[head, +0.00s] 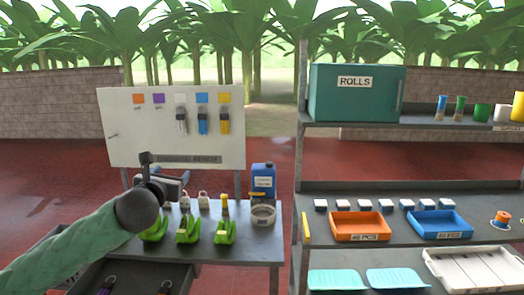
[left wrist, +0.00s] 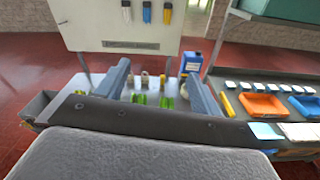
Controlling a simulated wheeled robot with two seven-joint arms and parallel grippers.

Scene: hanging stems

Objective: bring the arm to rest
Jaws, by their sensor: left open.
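My left arm comes in from the left in the head view, with its green sleeve-like forearm. My left gripper (head: 167,180) is over the left part of the grey table (head: 262,246). In the left wrist view the left gripper (left wrist: 159,88) has its two fingers wide apart with nothing held between them. The table and the green objects show between and beyond the fingers. The arm hides part of the table's left side. My right gripper is not in view.
Several green objects (head: 224,232), a blue jug (head: 263,182) and a round tub (head: 263,214) stand on the table. A white board (head: 125,140) rises behind. A rack on the right holds a teal box (head: 335,100), an orange tray (head: 360,238) and a blue tray (head: 440,236).

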